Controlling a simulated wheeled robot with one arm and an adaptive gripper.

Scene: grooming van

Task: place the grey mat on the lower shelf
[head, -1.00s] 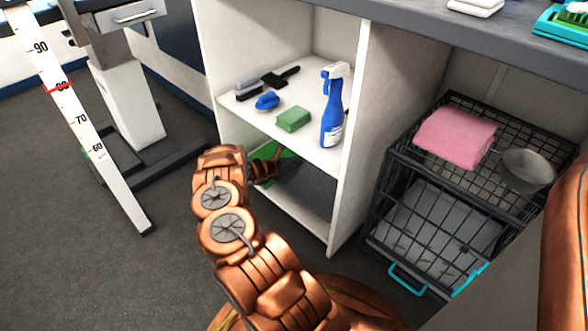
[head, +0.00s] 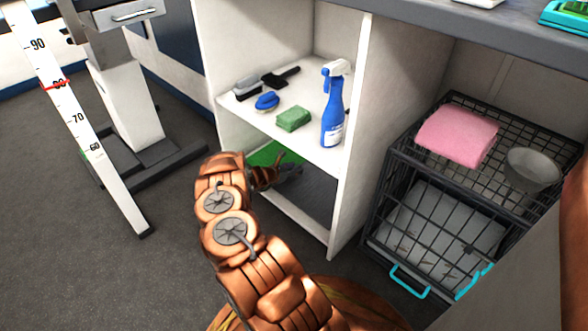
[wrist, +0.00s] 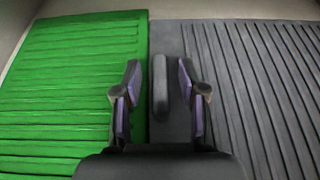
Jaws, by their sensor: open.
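The grey mat (wrist: 250,75) is dark and ribbed. It lies flat on the lower shelf, to the right of a green ribbed mat (wrist: 70,75); it also shows under the middle shelf in the head view (head: 318,205). My gripper (wrist: 158,64) is open, its two purple-padded fingers apart over the seam between the mats. A dark rounded piece stands between the fingers; I cannot tell what it is. In the head view my gripper (head: 288,172) is inside the lower compartment, partly hidden by my arm. Whether it touches the grey mat is unclear.
The shelf above (head: 290,95) holds brushes, a green sponge (head: 293,119) and a blue spray bottle (head: 332,110). A white side panel (head: 352,150) bounds the compartment on the right. Beyond it stands a black wire crate (head: 430,210) with a pink towel (head: 458,136) and a bowl.

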